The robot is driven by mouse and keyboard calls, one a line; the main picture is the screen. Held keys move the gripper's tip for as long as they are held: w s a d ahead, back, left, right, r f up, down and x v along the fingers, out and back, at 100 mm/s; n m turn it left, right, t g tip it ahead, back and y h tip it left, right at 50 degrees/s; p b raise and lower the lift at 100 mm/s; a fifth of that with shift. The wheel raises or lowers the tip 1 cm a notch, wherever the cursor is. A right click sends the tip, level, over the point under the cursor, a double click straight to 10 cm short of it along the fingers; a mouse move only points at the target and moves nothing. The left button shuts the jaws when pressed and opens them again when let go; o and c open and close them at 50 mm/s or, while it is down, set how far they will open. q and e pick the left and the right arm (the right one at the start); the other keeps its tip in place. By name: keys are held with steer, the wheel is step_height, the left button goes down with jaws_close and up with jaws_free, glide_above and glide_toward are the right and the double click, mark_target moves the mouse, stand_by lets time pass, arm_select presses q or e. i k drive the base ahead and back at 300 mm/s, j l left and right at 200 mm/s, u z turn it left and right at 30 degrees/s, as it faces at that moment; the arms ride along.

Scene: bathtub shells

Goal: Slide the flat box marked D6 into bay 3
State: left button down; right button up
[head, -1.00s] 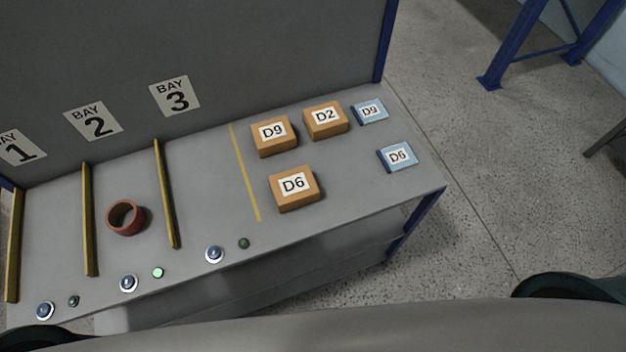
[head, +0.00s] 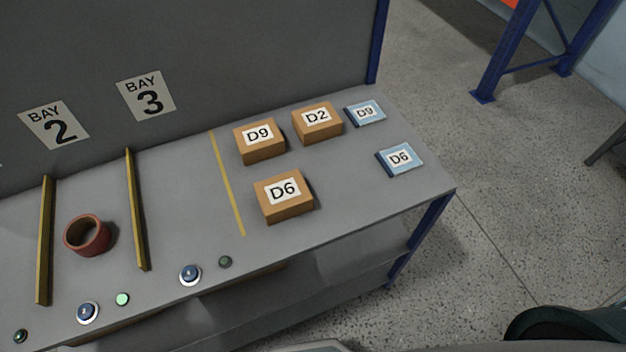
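The flat blue box marked D6 (head: 400,158) lies label up near the right end of the grey bench. A taller brown box (head: 285,197) also carries a D6 label and sits left of it. The BAY 3 sign (head: 146,95) is on the back panel, above the far end of a yellow divider (head: 136,210). The bench stretch right of this divider, as far as a painted yellow line (head: 228,185), is empty. Neither of my grippers is in view.
Brown boxes D9 (head: 259,141) and D2 (head: 317,123) and a flat blue D9 box (head: 365,113) stand behind. Buttons such as this blue one (head: 190,275) line the front edge. The bench's right end is open.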

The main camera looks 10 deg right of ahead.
mark_target(286, 196)
steer(key=z, duration=1.85)
steer(key=k+j, duration=0.15)
steer(key=k, duration=0.4)
steer(key=k+j, duration=0.15)
steer(key=k, duration=0.4)
